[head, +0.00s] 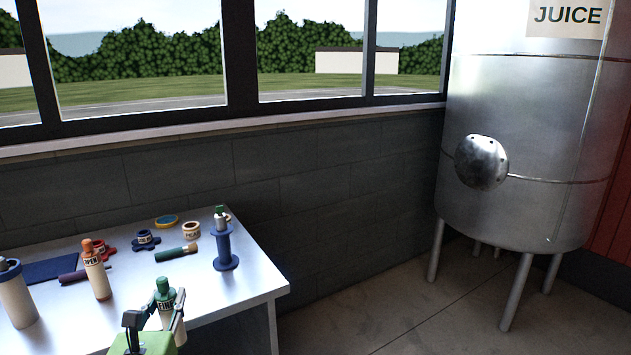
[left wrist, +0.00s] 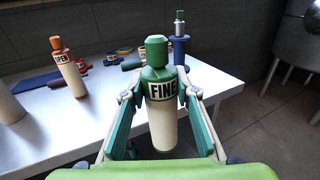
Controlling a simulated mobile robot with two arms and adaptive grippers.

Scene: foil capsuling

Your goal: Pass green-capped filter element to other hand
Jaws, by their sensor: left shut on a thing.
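The green-capped filter element (head: 165,295) has a cream body, a green cap and a dark band reading "FINE". In the left wrist view the filter element (left wrist: 162,120) stands upright between the fingers of my left gripper (left wrist: 163,97). My left gripper (head: 166,322) is shut on its body, at the table's front edge in the head view. My right gripper is in neither view.
A steel juice tank (head: 530,120) stands at right. Floor between is clear.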

